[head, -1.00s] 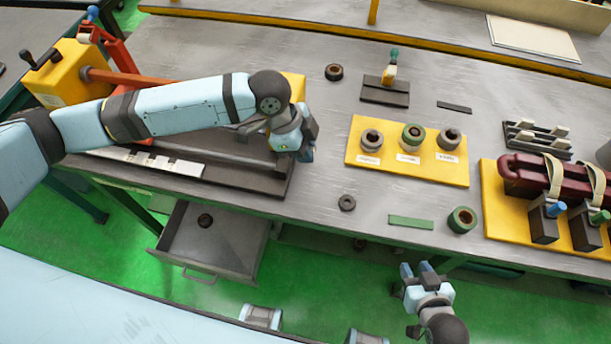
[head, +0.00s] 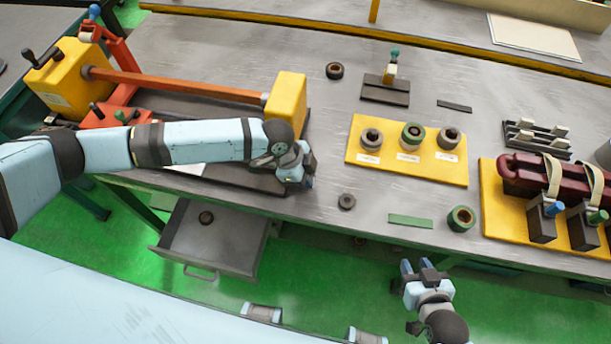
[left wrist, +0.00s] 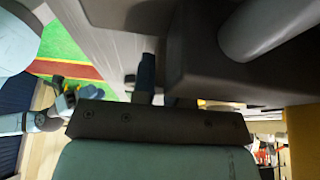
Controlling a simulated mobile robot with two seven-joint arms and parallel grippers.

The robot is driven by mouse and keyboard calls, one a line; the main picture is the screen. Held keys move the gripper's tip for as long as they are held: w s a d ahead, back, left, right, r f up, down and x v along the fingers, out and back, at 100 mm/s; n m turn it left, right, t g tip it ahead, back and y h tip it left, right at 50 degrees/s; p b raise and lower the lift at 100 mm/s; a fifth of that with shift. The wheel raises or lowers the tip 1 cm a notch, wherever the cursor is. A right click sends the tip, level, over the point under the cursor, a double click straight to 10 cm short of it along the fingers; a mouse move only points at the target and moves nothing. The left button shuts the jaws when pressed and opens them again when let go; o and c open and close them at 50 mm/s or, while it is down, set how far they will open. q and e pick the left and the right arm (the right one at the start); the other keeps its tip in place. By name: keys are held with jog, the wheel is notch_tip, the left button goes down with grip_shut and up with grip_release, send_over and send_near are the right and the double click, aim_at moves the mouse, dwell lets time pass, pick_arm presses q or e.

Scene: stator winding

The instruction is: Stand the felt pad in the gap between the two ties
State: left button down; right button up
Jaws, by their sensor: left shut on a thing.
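The two cream ties (head: 553,174) (head: 598,183) wrap a dark red coil (head: 530,174) at the far right, with a gap between them. I cannot tell which thing is the felt pad: a thin dark strip (head: 454,106) and a green strip (head: 410,221) lie flat on the bench. My left gripper (head: 308,172) is by the right end of the dark winder base, far left of the ties. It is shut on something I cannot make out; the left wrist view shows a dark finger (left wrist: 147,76). My right gripper (head: 416,266) is open and empty, in front of the bench edge.
A yellow board (head: 358,150) with several spools stands mid-bench. The winder with its yellow end block (head: 288,100) is behind my left arm. An open drawer (head: 215,237) juts out below.

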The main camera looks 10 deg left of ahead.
pick_arm(q)
jog(key=shift+f, duration=0.15)
jog(key=c, duration=1.1)
grip_release()
jog(key=shift+c, duration=0.2)
jog(key=b+v, duration=0.1)
jog(key=v, duration=1.1)
jog(key=shift+r, duration=0.25)
